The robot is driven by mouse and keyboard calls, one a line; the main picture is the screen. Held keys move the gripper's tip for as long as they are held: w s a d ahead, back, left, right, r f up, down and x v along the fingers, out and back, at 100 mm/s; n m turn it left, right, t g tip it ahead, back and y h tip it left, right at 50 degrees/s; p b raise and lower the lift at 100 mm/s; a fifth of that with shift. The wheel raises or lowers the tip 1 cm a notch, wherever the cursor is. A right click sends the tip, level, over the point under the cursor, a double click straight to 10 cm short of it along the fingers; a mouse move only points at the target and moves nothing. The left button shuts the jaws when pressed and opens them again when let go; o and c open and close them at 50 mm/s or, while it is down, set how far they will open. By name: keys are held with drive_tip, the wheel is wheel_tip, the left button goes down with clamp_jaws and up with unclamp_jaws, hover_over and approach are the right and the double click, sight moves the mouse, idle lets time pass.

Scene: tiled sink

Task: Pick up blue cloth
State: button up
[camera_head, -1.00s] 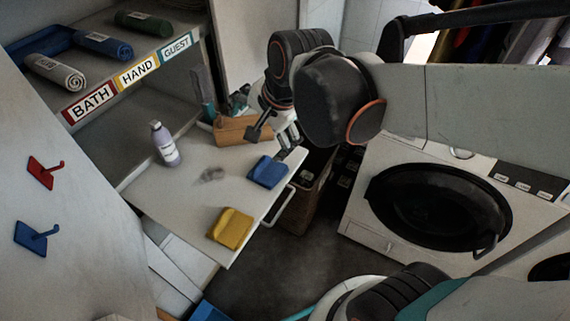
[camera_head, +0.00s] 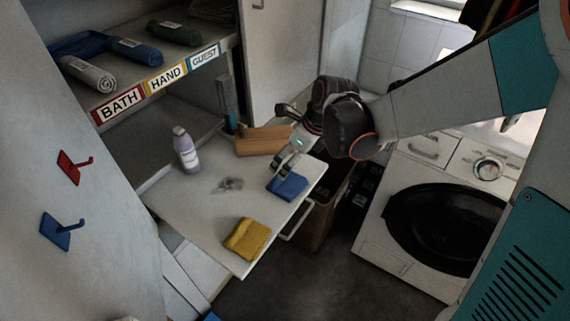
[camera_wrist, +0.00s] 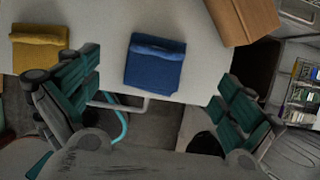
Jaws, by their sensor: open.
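The blue cloth (camera_head: 288,187) is folded and lies flat near the right edge of the pull-out white shelf. In the wrist view the blue cloth (camera_wrist: 155,62) lies ahead of my gripper, between the lines of its two fingers. My gripper (camera_head: 281,166) is just above and behind the cloth in the head view, with the fingers pointing down. My gripper (camera_wrist: 152,103) shows its teal-padded fingers spread wide in the wrist view, with nothing between them. A gap to the cloth cannot be judged exactly.
A yellow cloth (camera_head: 247,239) lies on the white shelf (camera_head: 200,203) nearer the front. A white bottle (camera_head: 186,150) stands at the left, beside a grey smudge (camera_head: 228,184). A wooden block-like box (camera_head: 263,140) is behind the gripper. A washing machine (camera_head: 430,215) stands at the right.

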sight(285, 180)
drive_tip(key=b+x, duration=0.1)
drive_tip(key=x, duration=0.4)
drive_tip(key=b+x, duration=0.1)
drive_tip(key=x, duration=0.1)
drive_tip(key=b+x, duration=0.1)
drive_tip(key=shift+s+d+f, duration=0.25)
drive_tip(key=shift+f, duration=0.2)
drive_tip(key=shift+w+a+f+b, duration=0.1)
drive_tip(key=shift+a+f+b, duration=0.05)
drive_tip(key=shift+f+b, duration=0.15)
drive_tip(key=shift+r, duration=0.1)
drive_tip(key=c, duration=0.9)
